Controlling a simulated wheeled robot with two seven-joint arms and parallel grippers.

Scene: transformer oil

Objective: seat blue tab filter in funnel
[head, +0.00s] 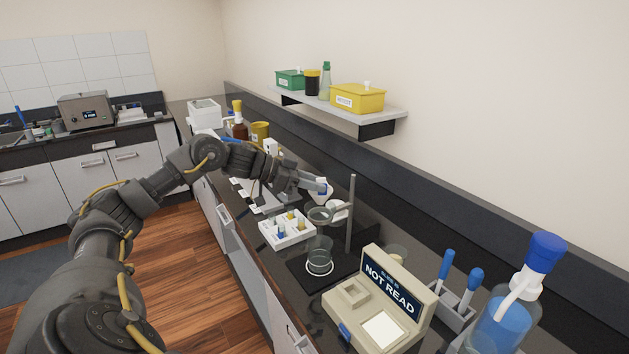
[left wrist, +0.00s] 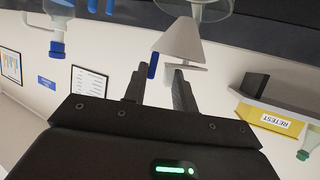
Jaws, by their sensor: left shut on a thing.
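My left gripper (head: 303,183) is shut on a white cone filter (head: 322,187) with a blue tab. In the left wrist view, which is upside down, the filter (left wrist: 184,42) is just beyond the left fingertips (left wrist: 160,76). Its blue tab (left wrist: 152,65) hangs beside them, and the cone points down in the room. The clear glass funnel (head: 320,214) is on the stand, below the held filter. The filter looks above the funnel and apart from it in the head view. A glass beaker (head: 319,255) stands under the funnel. My right gripper is out of view.
The stand's upright rod (head: 351,215) is close to the right of the funnel. A white tray (head: 286,238) with several coloured-tab items lies to the left. A "NOT READ" instrument (head: 427,299) and a blue-capped bottle (head: 505,318) are nearer. A shelf (head: 388,112) hangs above.

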